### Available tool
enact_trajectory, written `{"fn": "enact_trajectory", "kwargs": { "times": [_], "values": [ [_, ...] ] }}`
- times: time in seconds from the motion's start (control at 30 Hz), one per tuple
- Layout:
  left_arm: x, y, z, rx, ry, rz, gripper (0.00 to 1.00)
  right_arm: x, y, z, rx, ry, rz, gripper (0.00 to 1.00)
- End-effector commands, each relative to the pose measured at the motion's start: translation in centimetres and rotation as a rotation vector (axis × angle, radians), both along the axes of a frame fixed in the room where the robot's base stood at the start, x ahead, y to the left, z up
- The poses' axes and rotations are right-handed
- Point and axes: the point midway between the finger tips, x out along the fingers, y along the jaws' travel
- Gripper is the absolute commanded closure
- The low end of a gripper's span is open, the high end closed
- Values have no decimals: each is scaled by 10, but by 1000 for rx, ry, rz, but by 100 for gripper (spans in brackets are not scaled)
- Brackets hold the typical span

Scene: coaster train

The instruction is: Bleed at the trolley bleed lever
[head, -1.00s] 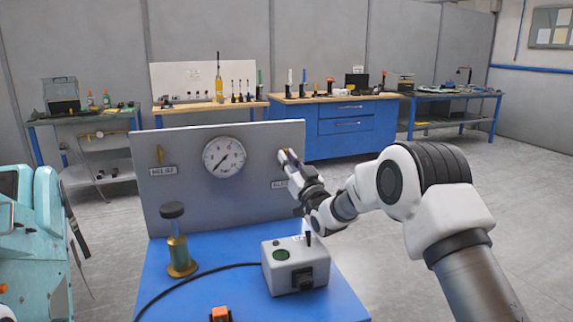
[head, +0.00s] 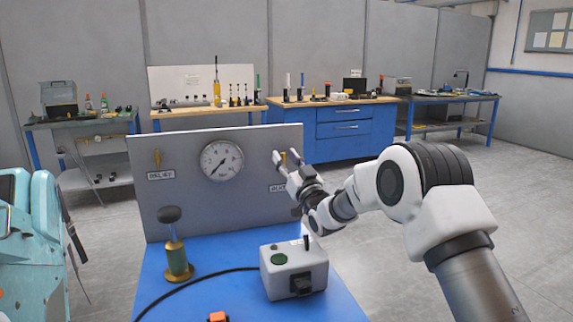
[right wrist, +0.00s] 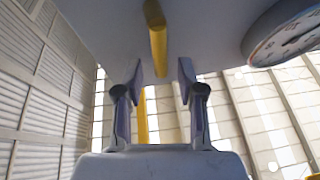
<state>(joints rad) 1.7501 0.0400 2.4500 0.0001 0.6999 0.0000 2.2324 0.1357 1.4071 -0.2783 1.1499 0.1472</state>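My right gripper (head: 285,155) is open in front of the right lever. In the right wrist view, the yellow lever (right wrist: 157,38) stands out from the panel, its end lined up between my spread fingertips (right wrist: 160,78). No finger visibly touches it. My left gripper is not in view.
The blue table (head: 220,255) holds a brass post with a black knob (head: 173,235), a white box with a green button (head: 293,272) and a black cable, plus a small orange item (head: 217,316). A teal machine (head: 38,245) stands at left. Workbenches line the back wall.

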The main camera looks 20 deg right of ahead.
Motion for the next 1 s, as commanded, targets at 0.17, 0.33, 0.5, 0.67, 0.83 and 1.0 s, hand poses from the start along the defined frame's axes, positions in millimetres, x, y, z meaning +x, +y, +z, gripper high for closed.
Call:
{"fn": "enact_trajectory", "kwargs": {
  "times": [0.17, 0.33, 0.5, 0.67, 0.83, 1.0],
  "values": [
    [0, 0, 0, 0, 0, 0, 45, -1, 0, 43, 0, -6, 1, 61],
    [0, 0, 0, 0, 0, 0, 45, 0, 0, 76, 0, -3, 0, 61],
    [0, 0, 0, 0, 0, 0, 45, 0, 0, 88, 1, -1, -1, 61],
    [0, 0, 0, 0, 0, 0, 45, 0, 0, 88, 1, 0, 0, 61],
    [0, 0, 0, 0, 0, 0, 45, 0, 0, 87, 1, -1, 0, 61],
    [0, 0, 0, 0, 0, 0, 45, 0, 0, 87, 1, -1, 0, 61]
  ]
}}
